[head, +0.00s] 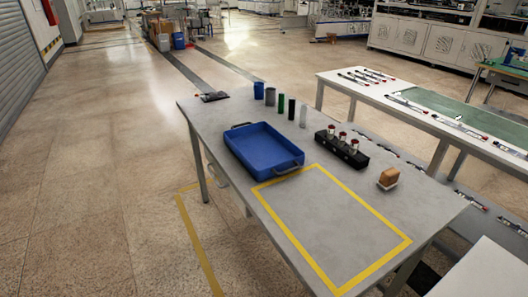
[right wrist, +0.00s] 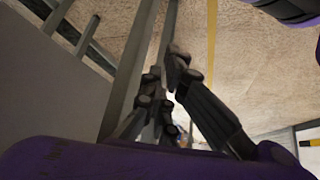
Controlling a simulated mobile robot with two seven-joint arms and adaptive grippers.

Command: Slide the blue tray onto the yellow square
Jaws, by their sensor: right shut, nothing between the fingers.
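The blue tray (head: 262,148) is a shallow rectangular tray with a grey handle at each end. It lies flat and looks empty on the grey table in the head view. The yellow square (head: 375,266) is a taped outline on the nearer part of the same table. The tray lies almost wholly outside it, with its near end and handle at the outline's far edge. My right gripper (right wrist: 168,80) shows only in the right wrist view, shut and empty, with floor and table parts behind it. The tray is not seen there. My left gripper is in neither view.
A black holder (head: 341,149) with red-capped vials and a brown block (head: 388,177) stand right of the tray. Several cups and cylinders, including a blue cup (head: 259,90), stand behind it. Inside the yellow outline the tabletop is clear. Another table (head: 440,110) stands at the right.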

